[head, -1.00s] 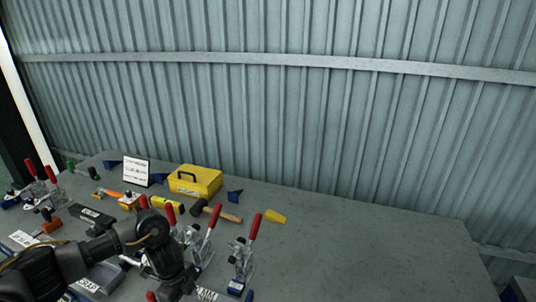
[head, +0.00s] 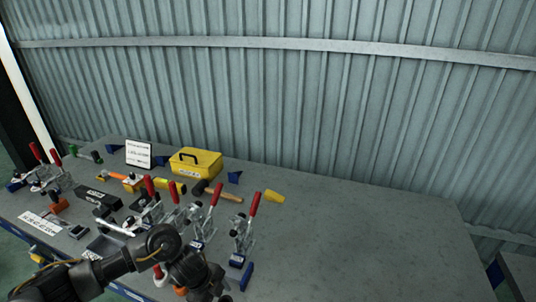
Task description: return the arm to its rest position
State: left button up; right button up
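My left arm (head: 132,258) comes in from the bottom left and bends down at a dark joint. Its lower dark link (head: 195,275) runs to the bottom edge in front of the table (head: 340,240). The fingers of my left gripper do not show. My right arm and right gripper are not in view.
Toggle clamps with red handles (head: 254,204) stand close beside my arm, with more at the far left (head: 36,152). The table's right half is clear.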

pick_arm(q)
jog(key=s+d+r+n+t+h, duration=0.1)
jog(key=s+d+n+t+h, duration=0.15)
jog(key=d, duration=0.35)
jog(key=s+d+r+n+t+h, duration=0.1)
jog(key=s+d+r+n+t, duration=0.15)
jog(key=d, duration=0.35)
jog(key=s+a+f+n+g+y, duration=0.2)
jog(key=s+a+n+y, duration=0.5)
jog(key=s+a+n, duration=1.1)
jog(key=s+a+f+m+g+b, duration=0.1)
jog(key=s+a+f+b, duration=0.1)
jog(key=f, duration=1.4)
jog(key=s+a+f+m+g+b, duration=0.1)
jog(key=a+f+m+b, duration=0.15)
jog(key=f, duration=1.25)
jog(key=s+a+f+g+b, duration=0.1)
jog(key=s+f+b, duration=0.3)
jog(key=s+f, duration=1.2)
notch_tip(320, 180, down, 4)
jog(key=shift+s+a+r, duration=0.25)
jog(key=shift+a, duration=0.65)
jog(key=shift+n, duration=0.25)
